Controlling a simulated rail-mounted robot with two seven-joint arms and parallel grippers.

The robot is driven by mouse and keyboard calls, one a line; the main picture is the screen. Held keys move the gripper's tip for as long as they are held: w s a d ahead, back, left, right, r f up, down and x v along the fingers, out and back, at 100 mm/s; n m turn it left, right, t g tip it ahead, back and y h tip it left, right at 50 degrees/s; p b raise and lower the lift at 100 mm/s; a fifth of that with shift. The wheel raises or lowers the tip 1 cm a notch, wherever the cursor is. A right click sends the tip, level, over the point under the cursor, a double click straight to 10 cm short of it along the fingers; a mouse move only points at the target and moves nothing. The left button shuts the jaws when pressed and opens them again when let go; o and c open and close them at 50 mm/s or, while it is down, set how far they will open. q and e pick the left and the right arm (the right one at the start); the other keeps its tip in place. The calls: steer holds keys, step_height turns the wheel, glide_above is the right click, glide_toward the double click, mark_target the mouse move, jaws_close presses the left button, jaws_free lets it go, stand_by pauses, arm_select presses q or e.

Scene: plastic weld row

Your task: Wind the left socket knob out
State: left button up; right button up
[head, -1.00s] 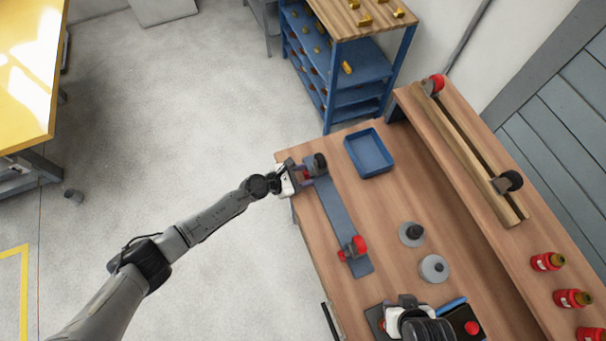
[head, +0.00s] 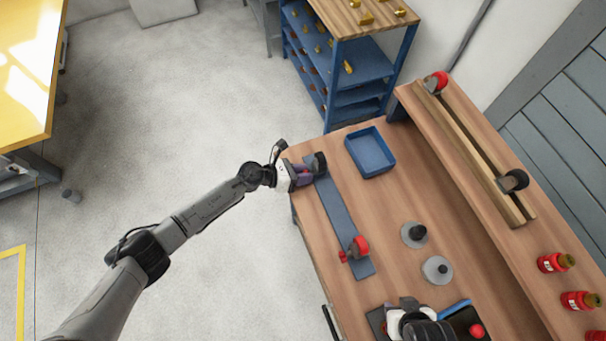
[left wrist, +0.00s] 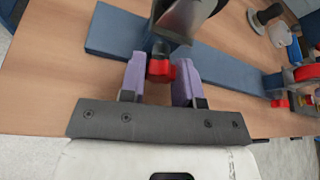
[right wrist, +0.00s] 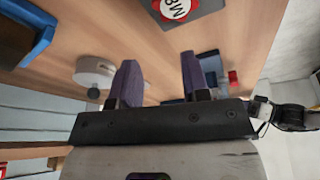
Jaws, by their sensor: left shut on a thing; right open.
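The left socket (head: 319,164) is a dark grey block at the far end of the blue-grey rail (head: 335,212). In the left wrist view it is a grey metal body (left wrist: 185,18) with a red knob (left wrist: 160,70) on its near side. My left gripper (head: 303,174) is at this socket, and its purple fingers (left wrist: 160,80) are shut on the red knob from both sides. A second socket (head: 356,247), red, sits at the rail's near end with its own red knob. My right gripper (right wrist: 160,80) is open, with nothing between its fingers.
A blue tray (head: 370,152) lies right of the left socket. Two grey round pieces with dark knobs (head: 414,235) stand mid-table. Red bottles (head: 556,262) and a wooden track (head: 480,155) are on the raised shelf at right. Bare tabletop lies between the tray and round pieces.

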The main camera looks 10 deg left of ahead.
arm_select(q)
steer(key=o, duration=0.9)
steer(key=shift+a, duration=0.1)
steer(key=v, duration=1.3)
steer(key=shift+s+a+r+p, duration=0.15)
steer(key=shift+a+r+p, duration=0.1)
steer(key=shift+p, duration=0.1)
